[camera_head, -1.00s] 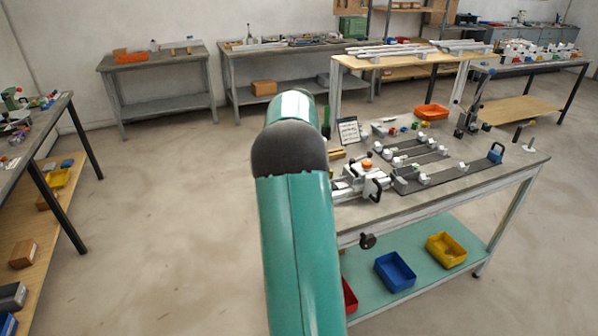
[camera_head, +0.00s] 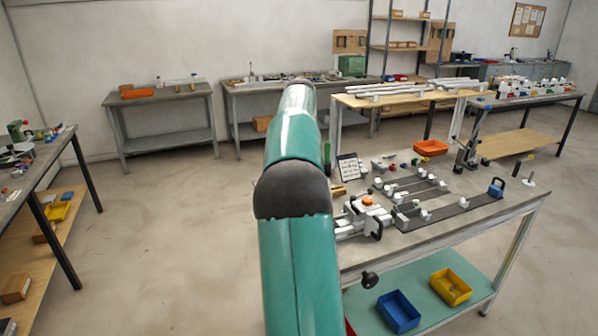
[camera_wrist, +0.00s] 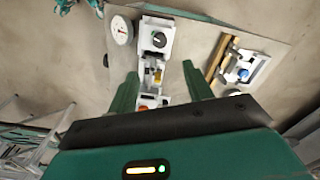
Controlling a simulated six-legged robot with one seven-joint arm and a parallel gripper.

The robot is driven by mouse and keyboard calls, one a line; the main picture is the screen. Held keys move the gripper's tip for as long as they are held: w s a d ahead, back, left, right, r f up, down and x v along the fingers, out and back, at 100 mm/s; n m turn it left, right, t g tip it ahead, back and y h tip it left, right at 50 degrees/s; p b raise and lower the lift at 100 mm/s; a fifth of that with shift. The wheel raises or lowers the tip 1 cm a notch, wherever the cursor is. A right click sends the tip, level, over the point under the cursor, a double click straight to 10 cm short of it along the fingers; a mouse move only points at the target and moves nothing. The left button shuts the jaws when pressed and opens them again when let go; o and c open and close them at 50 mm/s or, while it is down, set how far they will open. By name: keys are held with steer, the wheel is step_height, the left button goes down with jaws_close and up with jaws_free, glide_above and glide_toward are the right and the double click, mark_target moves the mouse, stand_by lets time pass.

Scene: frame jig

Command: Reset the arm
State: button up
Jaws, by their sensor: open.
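My teal arm (camera_head: 298,190) extends forward across the middle of the head view, and my gripper's end is hidden behind it there. In the wrist view my gripper (camera_wrist: 160,75) is open, its two green fingers apart with nothing held between them. Beyond and between the fingers lies a pale fixture block with a black knob (camera_wrist: 157,39). A round dial (camera_wrist: 121,30) sits to its left.
The jig workbench (camera_head: 480,222) stands right of my arm, with rails, clamps and an orange tray (camera_head: 431,147) on top. A blue bin (camera_head: 398,312) and a yellow bin (camera_head: 450,287) are on its lower shelf. Open floor (camera_head: 170,240) lies to the left.

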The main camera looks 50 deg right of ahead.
stand_by(0.3)
steer(key=a+r+n+t, duration=0.1)
steer(key=a+r+n, duration=0.15)
steer(key=a, duration=0.75)
steer(key=a+r+n+t, duration=0.1)
steer(key=a+n, duration=0.3)
steer(key=a, duration=0.5)
steer(key=a+r+n+t, duration=0.1)
steer(key=a+r+n, duration=0.15)
steer(key=a, duration=0.75)
steer(key=s+a+f+n+t, duration=0.1)
steer(key=s+a+f+n, duration=0.2)
steer(key=a, duration=0.3)
steer(key=s+a+f+n, duration=0.3)
steer(key=s+a+n, duration=0.1)
steer(key=s+a, duration=0.2)
steer(key=s+a+f+n+t, duration=0.1)
steer(key=s+a+f+n, duration=0.2)
steer(key=a, duration=0.5)
steer(key=shift+s+a+f+n+t, duration=0.15)
steer(key=shift+s+f+n+t, duration=0.25)
steer(key=shift+s, duration=0.65)
steer(key=c, duration=0.3)
